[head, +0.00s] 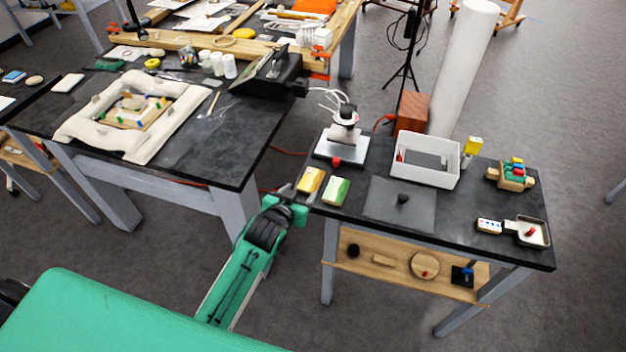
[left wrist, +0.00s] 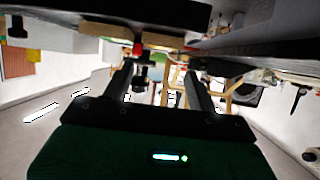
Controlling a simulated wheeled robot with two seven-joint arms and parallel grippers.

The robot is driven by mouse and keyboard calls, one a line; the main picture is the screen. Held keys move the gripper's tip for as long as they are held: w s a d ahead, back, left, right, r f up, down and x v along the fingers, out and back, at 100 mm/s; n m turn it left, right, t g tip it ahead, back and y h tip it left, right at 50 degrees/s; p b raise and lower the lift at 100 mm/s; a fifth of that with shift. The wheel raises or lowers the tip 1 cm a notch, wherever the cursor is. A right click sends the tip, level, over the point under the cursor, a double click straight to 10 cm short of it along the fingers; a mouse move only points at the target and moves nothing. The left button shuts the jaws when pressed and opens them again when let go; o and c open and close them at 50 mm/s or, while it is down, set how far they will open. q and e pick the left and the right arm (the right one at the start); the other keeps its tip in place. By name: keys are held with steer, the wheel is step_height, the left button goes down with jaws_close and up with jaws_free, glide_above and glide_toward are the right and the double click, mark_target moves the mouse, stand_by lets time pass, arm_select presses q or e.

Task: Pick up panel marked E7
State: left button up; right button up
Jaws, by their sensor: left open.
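I cannot read the mark E7 on anything in view. A small fragment panel with coloured pieces (head: 135,112) lies inside a pale padded ring (head: 88,125) on the left table; its marks are too small to read. My left gripper (head: 297,190) is at the left edge of the right table, beside a yellow-and-white block (head: 312,180) and a green-and-white block (head: 336,191). In the left wrist view the two fingers of my left gripper (left wrist: 161,82) stand apart, with nothing held between them. My right gripper is not in view.
The right table (head: 460,240) holds a white open box (head: 426,178), a stand instrument (head: 345,135), a grey mat (head: 385,210) with a dark knob, and a small tray (head: 541,243). Its lower shelf (head: 385,274) holds several items. A gap separates the two tables.

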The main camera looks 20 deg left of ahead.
mark_target(312, 180)
arm_select(q)
steer(key=shift+x, duration=1.2)
steer(key=shift+w+f, duration=0.15)
steer(key=shift+w, duration=0.2)
steer(key=shift+w+f+p, duration=0.3)
steer(key=shift+w+p, duration=0.2)
steer(key=shift+p, duration=0.05)
steer(key=p+x, duration=0.1)
steer(key=x, duration=0.2)
steer(key=shift+s+d+f, duration=0.1)
steer(key=shift+f, duration=0.05)
steer(key=shift+w+f, duration=0.25)
steer(key=shift+w, duration=0.15)
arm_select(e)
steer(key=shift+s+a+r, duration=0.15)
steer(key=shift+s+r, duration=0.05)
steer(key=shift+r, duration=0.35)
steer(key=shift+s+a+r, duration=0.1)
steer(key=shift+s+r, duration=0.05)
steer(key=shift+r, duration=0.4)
arm_select(q)
steer(key=c, duration=0.6)
